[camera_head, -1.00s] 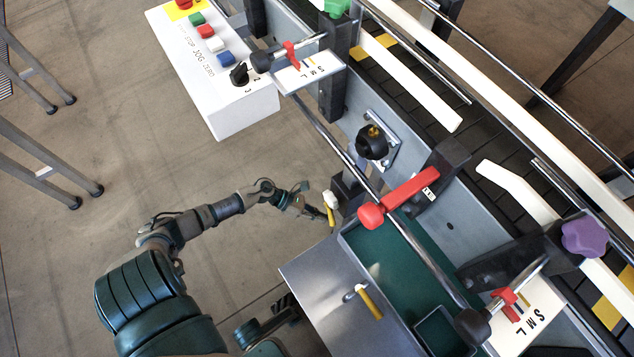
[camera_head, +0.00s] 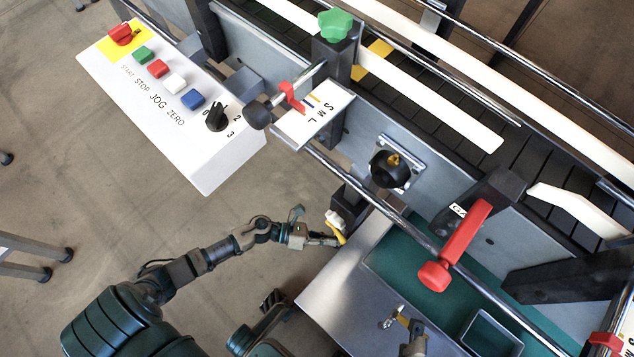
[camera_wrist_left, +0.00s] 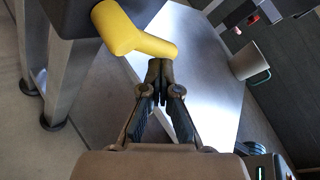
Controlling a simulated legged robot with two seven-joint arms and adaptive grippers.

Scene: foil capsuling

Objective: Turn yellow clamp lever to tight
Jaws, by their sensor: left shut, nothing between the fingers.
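The yellow clamp lever (camera_head: 340,237) sits on a dark block at the near side of the machine, with a pale hub. In the left wrist view the lever (camera_wrist_left: 125,33) is a bent yellow handle at the top, its free end pointing right. My left gripper (camera_head: 334,241) is shut and empty, its fingertips at the lever. In the left wrist view the closed fingertips (camera_wrist_left: 160,75) are just below the handle's free end; I cannot tell whether they touch. The lever's pivot is partly hidden.
A black knob (camera_head: 389,168), a red handle (camera_head: 458,250) and a long rail are above. The white control box (camera_head: 175,110) is upper left.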

